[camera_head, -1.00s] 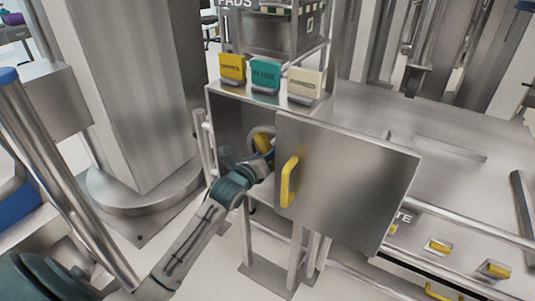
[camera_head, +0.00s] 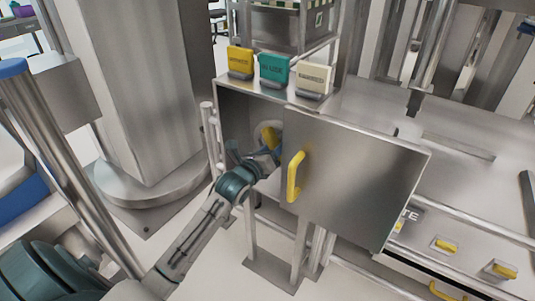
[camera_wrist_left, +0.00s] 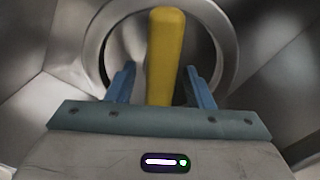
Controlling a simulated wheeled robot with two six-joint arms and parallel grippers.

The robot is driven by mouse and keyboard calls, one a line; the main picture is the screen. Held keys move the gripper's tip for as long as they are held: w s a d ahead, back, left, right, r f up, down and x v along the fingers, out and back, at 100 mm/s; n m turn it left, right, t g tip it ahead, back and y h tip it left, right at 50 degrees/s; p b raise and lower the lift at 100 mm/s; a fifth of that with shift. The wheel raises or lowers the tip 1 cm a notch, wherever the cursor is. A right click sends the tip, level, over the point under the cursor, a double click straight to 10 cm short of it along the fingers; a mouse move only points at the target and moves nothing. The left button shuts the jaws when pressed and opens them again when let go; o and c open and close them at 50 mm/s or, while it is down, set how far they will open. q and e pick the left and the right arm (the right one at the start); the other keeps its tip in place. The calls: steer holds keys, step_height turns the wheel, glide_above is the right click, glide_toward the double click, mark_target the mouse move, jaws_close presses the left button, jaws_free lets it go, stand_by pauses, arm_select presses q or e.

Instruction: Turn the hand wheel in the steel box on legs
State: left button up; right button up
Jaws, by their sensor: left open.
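The steel box (camera_head: 233,105) on legs stands in the middle of the head view, its door (camera_head: 352,185) with a yellow handle (camera_head: 294,176) swung open to the right. Inside is the hand wheel (camera_head: 260,127), a grey ring with a yellow grip. It also shows in the left wrist view as a ring (camera_wrist_left: 232,50) with the yellow grip (camera_wrist_left: 164,55) in front. My left gripper (camera_head: 270,150) reaches into the box. In the left wrist view its blue fingers (camera_wrist_left: 160,85) are open, one on each side of the yellow grip. I cannot tell whether they touch it. My right gripper is not in view.
Yellow (camera_head: 240,60), teal (camera_head: 274,68) and cream (camera_head: 314,76) tags stand on top of the box. A thick steel column (camera_head: 145,90) stands to the left. A steel bench (camera_head: 460,180) with yellow-handled drawers lies to the right. The open door stands close beside my left arm.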

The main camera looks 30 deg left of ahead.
arm_select(q)
steer(key=s, duration=1)
steer(key=shift+s+a, duration=0.15)
steer(key=shift+s, duration=0.1)
stand_by(4.2)
